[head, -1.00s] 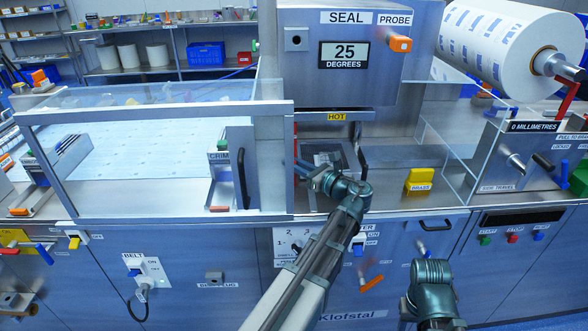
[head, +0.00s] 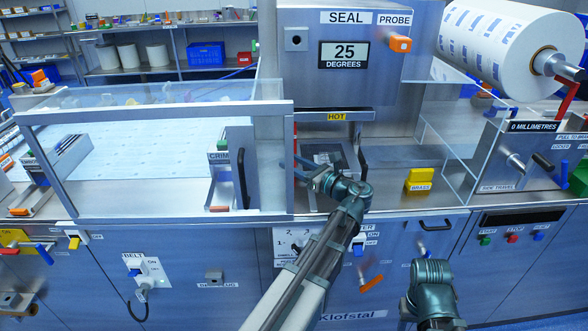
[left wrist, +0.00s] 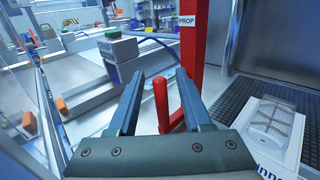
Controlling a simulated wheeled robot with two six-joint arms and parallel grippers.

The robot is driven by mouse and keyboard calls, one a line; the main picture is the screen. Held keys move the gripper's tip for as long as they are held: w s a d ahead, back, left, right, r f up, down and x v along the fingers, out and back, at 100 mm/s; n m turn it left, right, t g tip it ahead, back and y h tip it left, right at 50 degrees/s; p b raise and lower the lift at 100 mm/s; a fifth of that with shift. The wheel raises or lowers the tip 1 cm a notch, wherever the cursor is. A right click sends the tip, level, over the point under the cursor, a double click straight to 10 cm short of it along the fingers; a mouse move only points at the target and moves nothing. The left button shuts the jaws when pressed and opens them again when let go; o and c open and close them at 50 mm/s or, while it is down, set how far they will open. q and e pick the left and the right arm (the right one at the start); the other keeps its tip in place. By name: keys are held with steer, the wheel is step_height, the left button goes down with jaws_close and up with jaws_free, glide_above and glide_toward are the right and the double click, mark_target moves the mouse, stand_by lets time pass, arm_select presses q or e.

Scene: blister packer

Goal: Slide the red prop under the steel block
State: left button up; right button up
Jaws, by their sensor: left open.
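The red prop (left wrist: 191,50) is an upright red post labelled PROP in the left wrist view. A red handle (left wrist: 161,104) stands in front of it, between the two fingers of my left gripper (left wrist: 158,95). The fingers are open on either side of the handle, with gaps visible. In the head view my left gripper (head: 306,168) is below the HOT label, and only a thin red strip of the prop (head: 295,141) shows. The steel block (head: 345,75) marked SEAL is above it. My right arm shows at the lower right, but its fingers are not visible.
A clear guard (head: 160,107) with a metal frame stands left of the gripper. A black handle (head: 362,160) and a yellow BRASS block (head: 420,180) are to its right.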

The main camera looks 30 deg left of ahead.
arm_select(q)
steer(key=shift+v, duration=4.5)
arm_select(e)
steer(key=shift+d, duration=0.1)
